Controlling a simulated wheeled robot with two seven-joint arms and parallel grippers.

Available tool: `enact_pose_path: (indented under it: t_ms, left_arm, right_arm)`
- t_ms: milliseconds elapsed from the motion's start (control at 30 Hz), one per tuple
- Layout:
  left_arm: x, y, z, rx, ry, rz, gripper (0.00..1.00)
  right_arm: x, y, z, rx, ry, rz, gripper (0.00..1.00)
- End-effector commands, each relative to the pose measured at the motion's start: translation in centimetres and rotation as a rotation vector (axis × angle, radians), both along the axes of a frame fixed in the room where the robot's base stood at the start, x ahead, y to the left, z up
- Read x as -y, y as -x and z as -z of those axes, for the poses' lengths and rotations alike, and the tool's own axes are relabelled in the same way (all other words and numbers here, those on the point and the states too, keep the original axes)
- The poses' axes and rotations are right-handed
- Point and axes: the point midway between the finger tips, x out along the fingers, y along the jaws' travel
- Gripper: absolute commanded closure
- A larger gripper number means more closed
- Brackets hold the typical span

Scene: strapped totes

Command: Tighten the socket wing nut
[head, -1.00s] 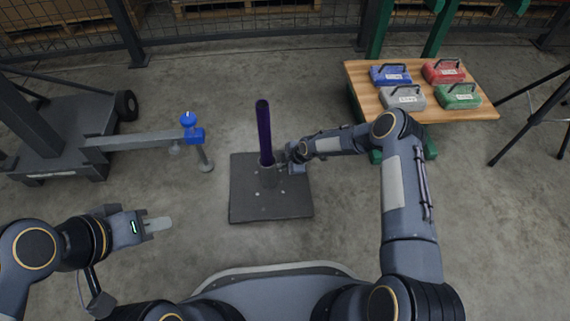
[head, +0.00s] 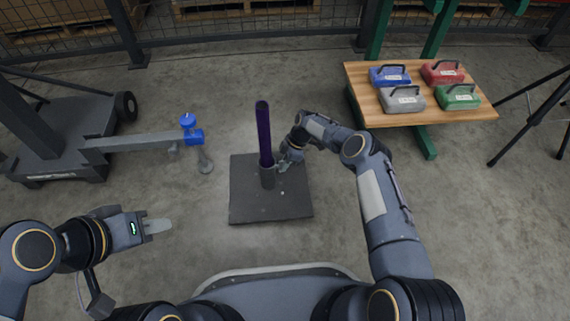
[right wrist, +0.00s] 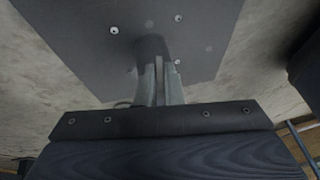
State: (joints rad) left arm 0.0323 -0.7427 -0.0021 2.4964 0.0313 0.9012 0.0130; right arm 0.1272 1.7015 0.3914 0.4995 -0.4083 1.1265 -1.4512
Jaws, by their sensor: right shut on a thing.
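A dark purple pole (head: 264,130) stands upright in a short grey socket (head: 267,178) on a square dark base plate (head: 245,205). My right gripper (head: 284,165) is at the right side of the socket, low over the plate. In the right wrist view its fingers (right wrist: 160,82) are nearly together, shut on the wing nut beside the dark socket (right wrist: 151,46). The wing nut itself is hidden between the fingers. My left gripper (head: 157,226) is away at the lower left, holding nothing; its finger gap cannot be made out.
A grey wheeled stand (head: 65,140) at the left has an arm with a blue knob (head: 188,121) reaching toward the pole. A wooden table (head: 440,112) with several coloured weights stands at the right, beside a black tripod (head: 540,115). The floor around the plate is clear.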

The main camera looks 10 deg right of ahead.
Motion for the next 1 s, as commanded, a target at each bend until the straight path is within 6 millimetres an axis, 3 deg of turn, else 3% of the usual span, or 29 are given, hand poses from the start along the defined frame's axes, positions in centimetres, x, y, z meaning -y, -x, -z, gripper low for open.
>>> enact_pose_path:
  t_ms: [233,267,400,733,1000]
  left_arm:
    - [0.0,0.0,0.0,0.000,0.000,0.000,0.71]
    - [0.0,0.0,0.0,0.000,0.000,0.000,0.71]
    - [0.0,0.0,0.0,0.000,0.000,0.000,0.71]
    - [0.0,0.0,-0.2,0.000,0.000,0.000,0.71]
    - [0.0,0.0,-1.8,0.000,0.000,0.000,0.71]
  right_arm:
    - [-0.6,0.0,-0.2,0.002,-0.012,0.002,1.00]
    - [-0.6,0.0,-0.2,0.002,-0.012,0.002,0.90]
    - [-0.6,0.0,-0.2,0.001,-0.012,0.000,0.72]
    - [-0.1,-0.1,-0.5,0.001,-0.005,0.000,0.71]
    - [1.4,-0.7,-4.5,0.003,-0.006,0.001,0.71]
